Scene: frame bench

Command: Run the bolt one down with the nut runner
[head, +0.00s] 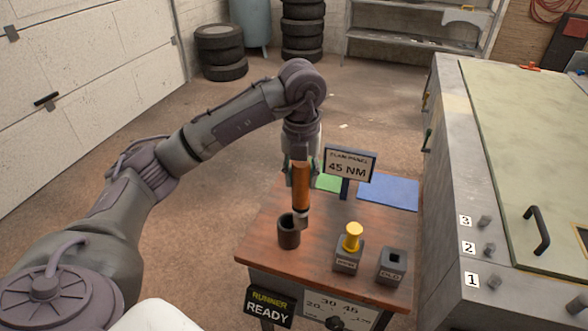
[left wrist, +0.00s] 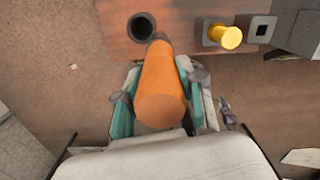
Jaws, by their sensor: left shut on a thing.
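My left gripper (head: 301,176) is shut on the nut runner (head: 301,196), an orange cylinder with a grey lower end. It holds the runner roughly upright over the wooden table, its lower end beside the dark round holder (head: 288,233). In the left wrist view the orange runner (left wrist: 162,88) lies between the teal-edged fingers, and the holder (left wrist: 141,25) looks empty. Bolt one (head: 494,283) is a small grey stub beside the label 1 on the bench's near edge, far right of the runner. My right gripper is not in view.
The bench also has bolt two (head: 489,250), bolt three (head: 485,221) and a black handle (head: 537,230) on its green panel. On the table (head: 262,222) are a "45 NM" sign (head: 349,166), a yellow-topped block (head: 352,240) and an OLD block (head: 391,266). A display (head: 269,307) reads RUNNER READY.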

